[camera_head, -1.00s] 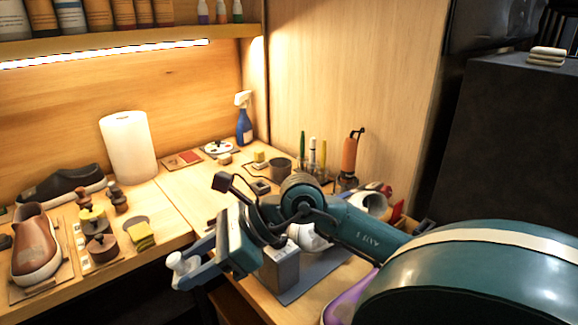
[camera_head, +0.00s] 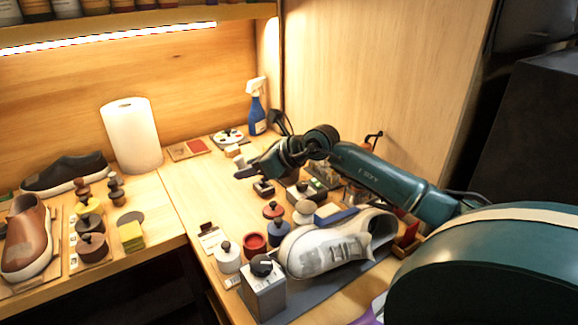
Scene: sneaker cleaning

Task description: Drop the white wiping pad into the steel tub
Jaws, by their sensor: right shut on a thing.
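My right gripper (camera_head: 246,172) is over the back part of the bench, its fingers pointing left. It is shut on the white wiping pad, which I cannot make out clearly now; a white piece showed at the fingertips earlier. The steel tub is not clearly visible; a grey round container seen earlier among the back items is now hidden behind my right wrist. I cannot tell the height of the gripper above the bench. My left gripper is not in view.
A white-grey sneaker (camera_head: 334,246) lies on a mat at front right, beside a grey box (camera_head: 262,292) and several small lidded pots. A blue spray bottle (camera_head: 257,108) and a paper roll (camera_head: 131,136) stand at the back. A brown shoe (camera_head: 25,240) is left.

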